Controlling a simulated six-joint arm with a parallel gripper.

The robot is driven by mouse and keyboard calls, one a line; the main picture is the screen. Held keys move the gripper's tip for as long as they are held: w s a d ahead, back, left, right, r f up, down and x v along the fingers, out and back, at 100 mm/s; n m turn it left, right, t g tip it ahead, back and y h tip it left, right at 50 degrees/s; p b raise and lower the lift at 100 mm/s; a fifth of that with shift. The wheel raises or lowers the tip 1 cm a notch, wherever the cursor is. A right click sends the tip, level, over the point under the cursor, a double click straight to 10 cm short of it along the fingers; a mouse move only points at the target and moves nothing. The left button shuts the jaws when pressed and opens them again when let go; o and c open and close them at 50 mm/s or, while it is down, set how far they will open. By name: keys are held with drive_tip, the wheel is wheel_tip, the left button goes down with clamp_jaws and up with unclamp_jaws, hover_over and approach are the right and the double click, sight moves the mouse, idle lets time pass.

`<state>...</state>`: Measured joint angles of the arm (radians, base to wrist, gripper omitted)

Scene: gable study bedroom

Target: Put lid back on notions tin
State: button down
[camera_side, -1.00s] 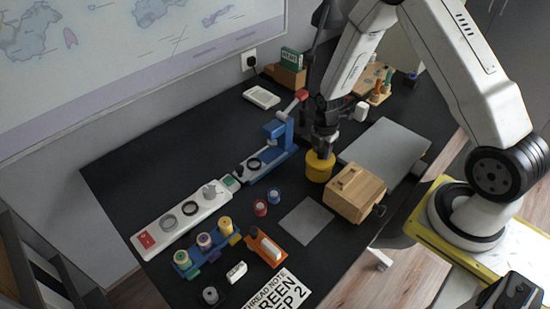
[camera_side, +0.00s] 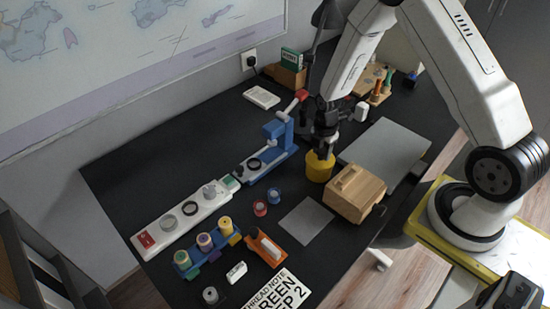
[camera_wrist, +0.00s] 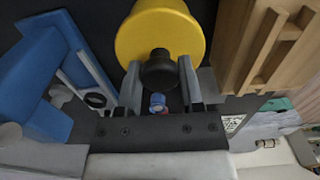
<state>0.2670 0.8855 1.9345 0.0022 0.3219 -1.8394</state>
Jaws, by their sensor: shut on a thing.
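The notions tin (camera_side: 319,170) is a yellow round tin standing upright on the black desk, left of the wooden box. Its yellow lid (camera_wrist: 160,28) with a black knob (camera_wrist: 158,72) fills the top of the wrist view. My gripper (camera_side: 322,150) is directly above the tin, pointing down. In the wrist view my gripper (camera_wrist: 158,66) has its two fingers on either side of the knob, shut on it. Lid and tin look like one yellow cylinder in the side view; I cannot tell whether a gap lies between them.
The wooden box (camera_side: 355,194) stands close on the right of the tin, with a grey flat panel (camera_side: 388,150) behind it. A blue stand (camera_side: 279,143) is to the left. Two small spools (camera_side: 261,208) and a grey mat (camera_side: 306,221) lie in front. Bare desk shows at left (camera_side: 150,170).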

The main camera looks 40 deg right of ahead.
idle(0.8)
drive_tip(key=shift+c, duration=0.7)
unclamp_jaws()
drive_tip(key=shift+o, duration=0.2)
drive_tip(key=shift+o, duration=0.5)
drive_tip(key=shift+r, duration=3.45)
